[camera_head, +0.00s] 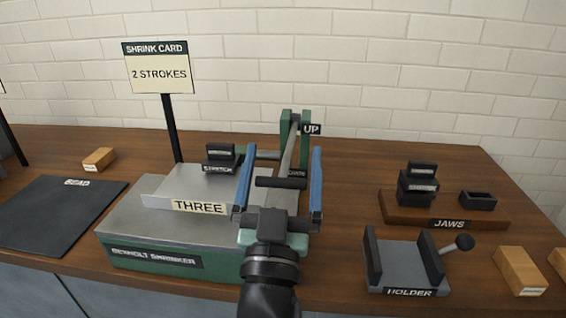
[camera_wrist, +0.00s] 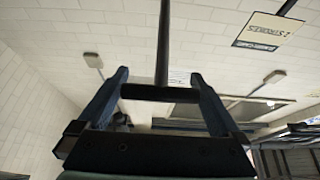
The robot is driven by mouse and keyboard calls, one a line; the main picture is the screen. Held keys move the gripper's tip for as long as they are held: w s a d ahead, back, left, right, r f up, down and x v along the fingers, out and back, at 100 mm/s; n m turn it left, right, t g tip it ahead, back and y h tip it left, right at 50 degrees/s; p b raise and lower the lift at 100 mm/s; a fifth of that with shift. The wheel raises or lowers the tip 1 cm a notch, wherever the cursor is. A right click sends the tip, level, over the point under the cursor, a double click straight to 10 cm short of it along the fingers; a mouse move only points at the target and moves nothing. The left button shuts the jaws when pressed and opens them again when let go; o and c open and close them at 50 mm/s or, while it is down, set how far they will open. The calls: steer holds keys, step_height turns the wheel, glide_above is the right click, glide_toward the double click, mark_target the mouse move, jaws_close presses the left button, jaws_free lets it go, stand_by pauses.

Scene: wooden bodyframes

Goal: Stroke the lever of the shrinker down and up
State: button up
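The green shrinker (camera_head: 150,258) stands on the bench with a grey top. Its lever (camera_head: 288,150) is a grey rod hinged between green posts at the back, beside an "UP" tag. A black crossbar handle (camera_head: 281,182) sits on the lever; it also shows in the wrist view (camera_wrist: 160,93). My gripper (camera_head: 282,152) has its blue fingers spread wide, one at each end of the crossbar. The fingertips reach past the bar in the wrist view (camera_wrist: 160,72). I cannot tell whether the fingers touch the bar ends. A stepped plate marked "THREE" (camera_head: 185,185) lies on the shrinker.
A shrink card (camera_head: 160,74) on a post reads "2 STROKES". Black jaws (camera_head: 219,160) sit on the shrinker. To the right are a jaws board (camera_head: 400,211), a holder (camera_head: 402,270) and a wooden block (camera_head: 520,270). A dark mat (camera_head: 55,210) lies left.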

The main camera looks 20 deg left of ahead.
steer(key=shift+f, duration=0.25)
steer(key=shift+s+d+f, duration=0.1)
steer(key=shift+s+f, duration=0.1)
steer(key=shift+s, duration=0.2)
steer(key=b+v, duration=0.3)
steer(key=v, duration=0.8)
steer(key=shift+s+b, duration=0.3)
steer(key=shift+s, duration=0.15)
steer(key=shift+d, duration=0.15)
